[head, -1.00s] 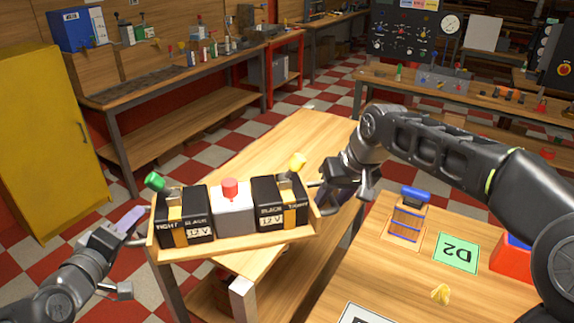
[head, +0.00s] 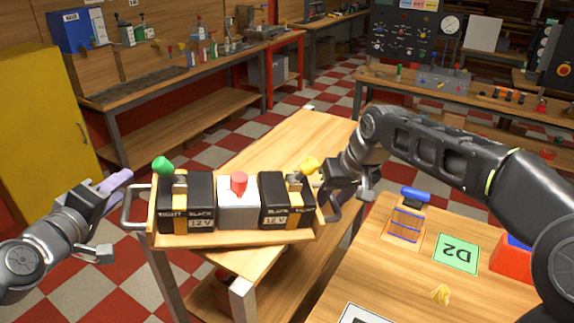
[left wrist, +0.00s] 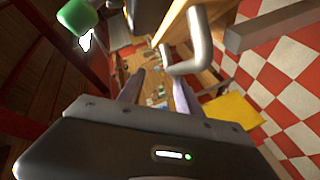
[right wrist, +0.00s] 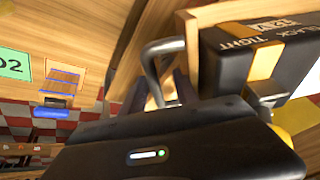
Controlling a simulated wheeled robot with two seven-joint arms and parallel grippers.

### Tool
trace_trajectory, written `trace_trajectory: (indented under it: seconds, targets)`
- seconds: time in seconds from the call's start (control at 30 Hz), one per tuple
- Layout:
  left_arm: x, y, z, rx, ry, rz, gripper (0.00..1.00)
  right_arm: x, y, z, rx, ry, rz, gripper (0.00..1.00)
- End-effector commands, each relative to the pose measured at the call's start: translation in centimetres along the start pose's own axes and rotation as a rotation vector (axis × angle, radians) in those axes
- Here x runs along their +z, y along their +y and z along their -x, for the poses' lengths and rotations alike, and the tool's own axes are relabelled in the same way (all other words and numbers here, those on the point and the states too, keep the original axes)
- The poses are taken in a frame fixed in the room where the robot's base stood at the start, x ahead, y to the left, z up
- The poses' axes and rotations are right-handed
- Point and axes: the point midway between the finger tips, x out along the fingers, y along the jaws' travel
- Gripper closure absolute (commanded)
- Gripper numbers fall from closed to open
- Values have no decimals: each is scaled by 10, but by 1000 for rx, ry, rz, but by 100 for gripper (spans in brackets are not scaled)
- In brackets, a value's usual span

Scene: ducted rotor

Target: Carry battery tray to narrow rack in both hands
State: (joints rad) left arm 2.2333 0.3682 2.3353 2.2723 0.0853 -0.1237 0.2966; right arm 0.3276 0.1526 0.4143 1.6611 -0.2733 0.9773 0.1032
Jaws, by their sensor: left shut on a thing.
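The battery tray (head: 235,239) is a wooden tray with two black 12 V batteries (head: 187,205) and a white block (head: 238,205) between them, with green, red and yellow knobs. It shows in front of the narrow wooden rack (head: 290,140), its left end slightly lower. My left gripper (head: 122,185) is beside the left handle (head: 138,228), shut on the tray; the exact contact is unclear in the left wrist view, where the grey handle (left wrist: 205,50) lies by the fingertips. My right gripper (head: 330,200) is at the right handle (right wrist: 153,60), which runs between its fingers; their grip is hidden.
A wooden table (head: 410,275) at right holds a green D2 card (head: 457,253), a blue-topped wooden holder (head: 408,220) and a red block (head: 512,258). A workbench (head: 170,75) and yellow cabinet (head: 40,130) stand at left. The rack's far top is clear.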

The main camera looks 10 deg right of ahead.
Motion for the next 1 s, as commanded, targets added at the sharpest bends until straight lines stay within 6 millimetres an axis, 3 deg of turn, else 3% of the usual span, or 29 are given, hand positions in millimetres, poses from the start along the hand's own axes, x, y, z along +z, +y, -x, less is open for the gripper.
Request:
trace_trajectory:
  seconds: [0.57, 0.77, 1.0]
  targets:
    - [-3, 6, 1, 2, -2, 0, 64, 0, 0, 4, 0, 1, 1, 64]
    - [-3, 6, 1, 2, -2, 0, 64, -1, 0, 28, 1, 5, 2, 64]
    - [-3, 6, 1, 1, -2, 0, 64, -2, -1, 78, 0, 5, 1, 64]
